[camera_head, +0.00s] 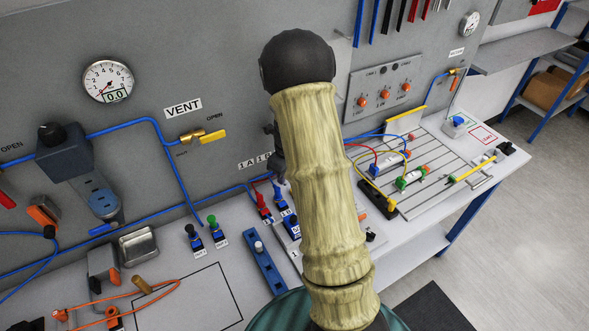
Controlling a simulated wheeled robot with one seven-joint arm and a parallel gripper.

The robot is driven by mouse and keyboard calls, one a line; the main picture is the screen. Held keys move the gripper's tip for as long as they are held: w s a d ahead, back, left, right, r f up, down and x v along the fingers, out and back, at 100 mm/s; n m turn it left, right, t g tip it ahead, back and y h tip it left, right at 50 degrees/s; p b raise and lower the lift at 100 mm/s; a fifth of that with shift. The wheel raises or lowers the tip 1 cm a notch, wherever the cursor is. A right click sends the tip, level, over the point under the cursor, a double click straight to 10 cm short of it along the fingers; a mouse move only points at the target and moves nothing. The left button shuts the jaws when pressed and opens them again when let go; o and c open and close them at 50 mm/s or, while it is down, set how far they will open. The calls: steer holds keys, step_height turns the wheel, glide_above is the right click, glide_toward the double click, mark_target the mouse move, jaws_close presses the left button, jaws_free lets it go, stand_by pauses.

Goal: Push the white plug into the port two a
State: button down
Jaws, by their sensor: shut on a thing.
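My arm in a beige sleeve rises through the middle of the view and hides much of the wall and bench behind it. A small dark part shows at the sleeve's left edge, but my gripper's fingers are hidden, so I cannot see what they hold. The label row beginning "1A" (249,163) is on the grey wall panel, and its right part runs behind my arm. I cannot make out port two a. A small white-topped piece (259,246) stands in a blue block (266,271) on the bench; I cannot tell whether it is the white plug.
Red-topped (264,207) and blue-topped connectors stand left of my arm. Black (191,236) and green (213,226) ones stand farther left. Blue hoses (176,170) run along the wall. A grooved board (440,167) with wired parts is at right. An orange cable (150,290) lies at front left.

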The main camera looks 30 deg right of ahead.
steer(key=shift+w+d+m+h+b, duration=0.15)
steer(key=shift+d+m, duration=0.5)
steer(key=shift+m, duration=0.55)
steer(key=shift+w+d+m+h+b, duration=0.1)
steer(key=shift+d+m, duration=0.5)
steer(key=shift+m, duration=0.6)
steer(key=shift+w+d+m+h+b, duration=0.15)
steer(key=shift+d+m, duration=0.5)
steer(key=shift+m, duration=0.55)
steer(key=shift+f, duration=0.1)
step_height(320, 180, down, 4)
steer(key=b, duration=0.5)
steer(key=shift+f, duration=0.15)
steer(key=shift+p, duration=0.8)
steer(key=shift+f+p, duration=0.3)
steer(key=shift+f, duration=0.95)
stand_by(0.6)
steer(key=c, duration=0.9)
jaws_free()
steer(key=shift+r, duration=0.1)
